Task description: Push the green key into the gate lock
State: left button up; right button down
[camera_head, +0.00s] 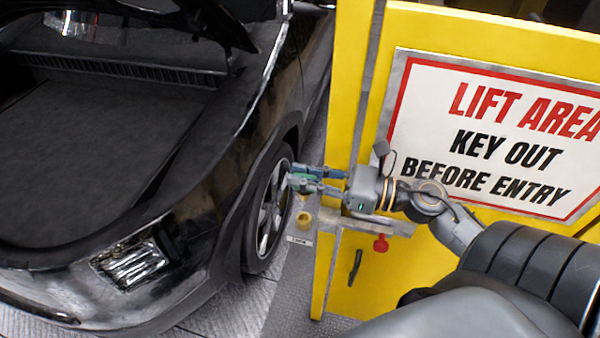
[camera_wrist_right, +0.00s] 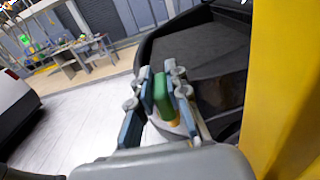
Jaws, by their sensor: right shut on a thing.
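My right gripper (camera_head: 305,181) reaches in from the right, across the yellow gate's edge, with its fingers pointing left. In the right wrist view the fingers (camera_wrist_right: 160,100) are shut on the green key (camera_wrist_right: 163,97), which stands between the two blue pads. A yellowish part shows just below the key. A grey metal lock bar (camera_head: 345,222) crosses the gate edge below the gripper, with a yellow round piece (camera_head: 303,219) at its left end and a red knob (camera_head: 380,243) at its right. The gripper is above the bar; I cannot tell whether the key touches any part of the lock. My left gripper is not in view.
The yellow gate (camera_head: 345,285) carries a large "LIFT AREA" sign (camera_head: 500,130) and a dark handle (camera_head: 355,267). A black car (camera_head: 205,180) with its hood open stands close on the left. A workbench (camera_wrist_right: 85,55) stands far off in the wrist view.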

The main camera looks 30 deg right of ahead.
aim_at(305, 198)
jog(key=shift+s+d, duration=0.15)
jog(key=shift+w+a+f+b, duration=0.2)
jog(key=shift+f+b, duration=0.3)
jog(key=shift+b, duration=0.05)
notch_tip(305, 198, down, 4)
jog(key=b, duration=0.3)
jog(key=shift+b, duration=0.35)
jog(key=shift+f+b, duration=0.4)
pick_arm(q)
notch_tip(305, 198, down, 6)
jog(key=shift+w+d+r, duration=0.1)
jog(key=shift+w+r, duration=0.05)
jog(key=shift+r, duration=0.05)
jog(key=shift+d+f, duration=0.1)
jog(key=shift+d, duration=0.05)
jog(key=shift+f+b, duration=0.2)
jog(key=shift+b, duration=0.1)
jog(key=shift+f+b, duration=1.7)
jog(key=shift+b, duration=0.05)
pick_arm(e)
jog(key=shift+f, duration=1.8)
